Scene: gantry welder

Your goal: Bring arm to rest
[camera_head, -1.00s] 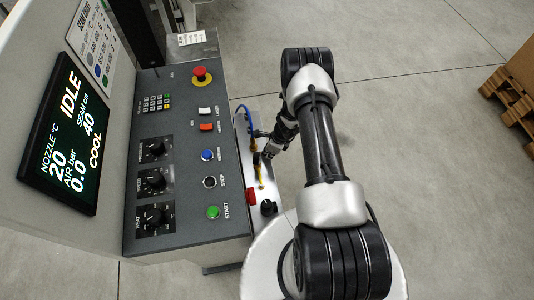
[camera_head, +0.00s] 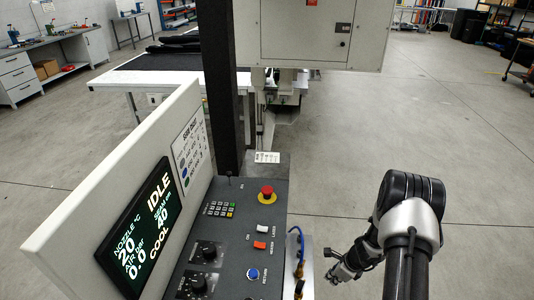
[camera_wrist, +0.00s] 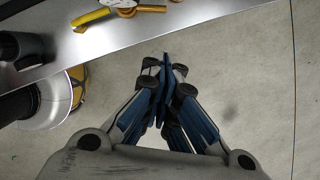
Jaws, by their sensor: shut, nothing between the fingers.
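My arm stands at the lower right of the head view, with its upper joint high and the forearm reaching down and left. My gripper (camera_head: 338,275) is beside the right edge of the control panel (camera_head: 225,262), over the floor and apart from the panel. In the wrist view, my gripper (camera_wrist: 160,70) points over bare concrete, its blue-sided fingers together and nothing between them. The screen (camera_head: 141,232) on the panel reads IDLE, nozzle 20, air 0.0, seam 40, COOL.
The panel carries a red emergency stop (camera_head: 267,193), a keypad (camera_head: 219,209), an orange switch (camera_head: 260,245) and a blue button (camera_head: 253,274). The welder's gantry (camera_head: 325,35) stands behind. Floor to the right is clear.

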